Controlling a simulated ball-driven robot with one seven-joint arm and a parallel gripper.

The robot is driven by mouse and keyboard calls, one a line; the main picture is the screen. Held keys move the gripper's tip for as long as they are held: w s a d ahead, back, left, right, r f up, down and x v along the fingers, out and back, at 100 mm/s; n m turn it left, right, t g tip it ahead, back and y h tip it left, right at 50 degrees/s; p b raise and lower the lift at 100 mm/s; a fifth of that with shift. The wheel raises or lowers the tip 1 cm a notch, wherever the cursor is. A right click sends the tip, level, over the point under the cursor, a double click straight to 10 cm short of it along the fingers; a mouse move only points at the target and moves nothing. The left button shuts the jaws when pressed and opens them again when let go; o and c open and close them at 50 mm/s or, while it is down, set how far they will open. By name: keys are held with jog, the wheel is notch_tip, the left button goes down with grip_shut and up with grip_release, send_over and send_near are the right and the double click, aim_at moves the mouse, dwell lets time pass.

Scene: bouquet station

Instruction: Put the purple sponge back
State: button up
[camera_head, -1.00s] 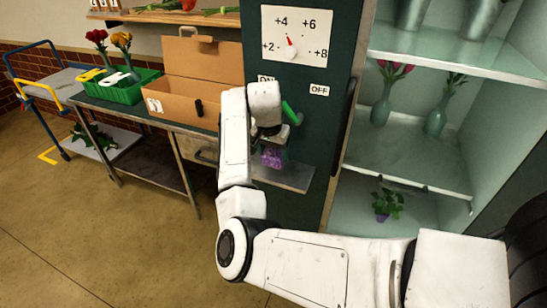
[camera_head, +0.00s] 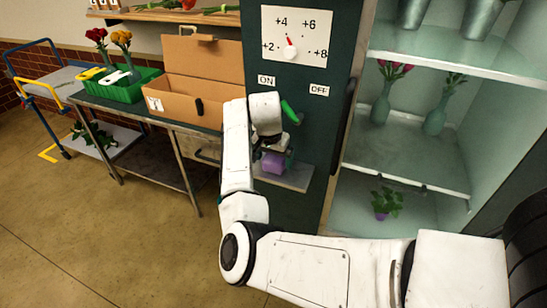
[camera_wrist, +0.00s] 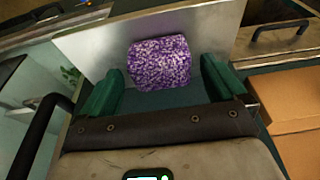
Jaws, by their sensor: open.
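The purple sponge (camera_head: 274,162) rests on a small metal shelf (camera_head: 297,178) on the front of the dark green cabinet panel. In the wrist view the speckled purple sponge (camera_wrist: 160,63) lies on the pale shelf surface (camera_wrist: 95,48). My gripper (camera_wrist: 163,85) is open, with one green finger on each side of the sponge's near end and a gap to the sponge on both sides. In the head view my gripper (camera_head: 272,148) is at the shelf, and my wrist partly hides it.
A cardboard box (camera_head: 195,102) and a green crate (camera_head: 122,90) stand on the workbench to the left. A green lever (camera_head: 290,112) and a dial (camera_head: 291,45) are on the panel above. An open cooler with glass shelves (camera_head: 405,155) holds vases at right.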

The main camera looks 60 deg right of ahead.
jog(key=w+b+v, duration=0.1)
jog(key=b+v, duration=0.1)
jog(key=v, duration=1)
jog(key=s+a+f+n+h, duration=0.1)
jog(key=s+a+f+n, duration=0.35)
jog(key=f, duration=0.25)
jog(key=s+a+f+n+h, duration=0.1)
jog(key=s+a+f+n, duration=0.3)
jog(key=f, duration=0.4)
jog(key=s+a+f+n+y, duration=0.2)
jog(key=s+a+f+n, duration=0.1)
jog(key=s+a, duration=0.5)
jog(key=s+a+f+n+y, duration=0.2)
jog(key=s+a+f+n, duration=0.2)
jog(key=s+a+f, duration=0.2)
jog(key=s+a, duration=0.2)
jog(key=a, duration=0.2)
jog(key=shift+f+y, duration=0.25)
jog(key=shift+y, duration=0.15)
jog(key=shift+d+n, duration=0.1)
jog(key=shift+n, duration=0.15)
